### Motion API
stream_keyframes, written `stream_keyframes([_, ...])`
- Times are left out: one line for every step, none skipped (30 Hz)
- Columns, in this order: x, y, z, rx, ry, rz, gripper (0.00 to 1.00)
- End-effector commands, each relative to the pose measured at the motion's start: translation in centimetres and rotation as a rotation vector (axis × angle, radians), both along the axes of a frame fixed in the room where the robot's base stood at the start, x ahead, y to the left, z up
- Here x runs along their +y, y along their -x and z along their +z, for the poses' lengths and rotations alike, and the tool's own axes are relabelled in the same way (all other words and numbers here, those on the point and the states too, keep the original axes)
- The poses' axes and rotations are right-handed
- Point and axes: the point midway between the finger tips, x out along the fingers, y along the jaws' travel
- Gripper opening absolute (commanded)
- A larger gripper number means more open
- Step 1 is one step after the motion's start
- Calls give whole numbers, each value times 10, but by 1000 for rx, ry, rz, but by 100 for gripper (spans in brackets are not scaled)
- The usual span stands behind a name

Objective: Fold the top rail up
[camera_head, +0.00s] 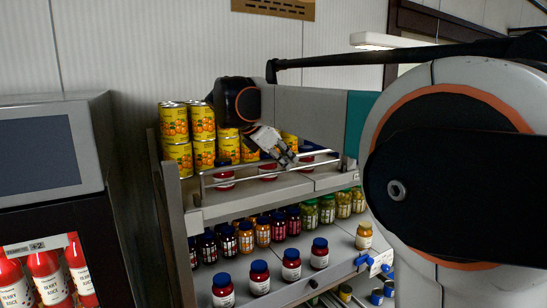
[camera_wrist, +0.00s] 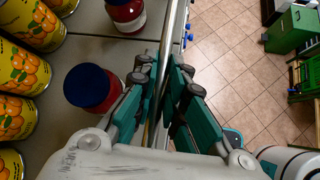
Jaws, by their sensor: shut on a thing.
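The top rail (camera_head: 325,162) is a thin metal bar along the front of the top shelf. In the wrist view the rail (camera_wrist: 178,22) runs up the picture, passing between my fingers. My gripper (camera_head: 287,159) reaches down to it from above and behind, in the middle of the shelf front. In the wrist view my gripper (camera_wrist: 165,72) has its green and grey fingers on both sides of the rail, shut on it.
Jars with dark blue lids (camera_wrist: 88,88) stand close beside my fingers. Yellow cans (camera_head: 174,122) are stacked behind on the top shelf (camera_head: 290,188). Lower shelves hold several jars. In the wrist view, tiled floor (camera_wrist: 245,70) lies open beyond the rail.

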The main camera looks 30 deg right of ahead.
Motion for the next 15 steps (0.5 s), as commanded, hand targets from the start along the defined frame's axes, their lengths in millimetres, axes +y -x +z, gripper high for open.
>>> stream_keyframes([2,-1,-5,11,-9,0,0])
stream_keyframes([2,-2,-5,18,-9,0,0])
stream_keyframes([2,-2,-5,25,-8,0,0])
stream_keyframes([2,-2,-5,31,-8,0,0])
stream_keyframes([2,-2,-6,35,-8,0,0])
stream_keyframes([2,-2,-6,39,-8,0,0])
stream_keyframes([2,-2,-6,41,-8,0,0])
stream_keyframes([2,-2,-6,43,-8,-1,0])
stream_keyframes([2,-2,-6,44,-8,-1,0])
stream_keyframes([2,-2,-6,45,-8,0,0])
stream_keyframes([2,-2,-6,45,-8,0,0])
stream_keyframes([2,-2,-6,45,-8,0,0])
stream_keyframes([2,-2,-6,45,-8,0,0])
stream_keyframes([2,-2,-6,45,-8,0,0])
stream_keyframes([2,-2,-6,44,-8,-1,0])
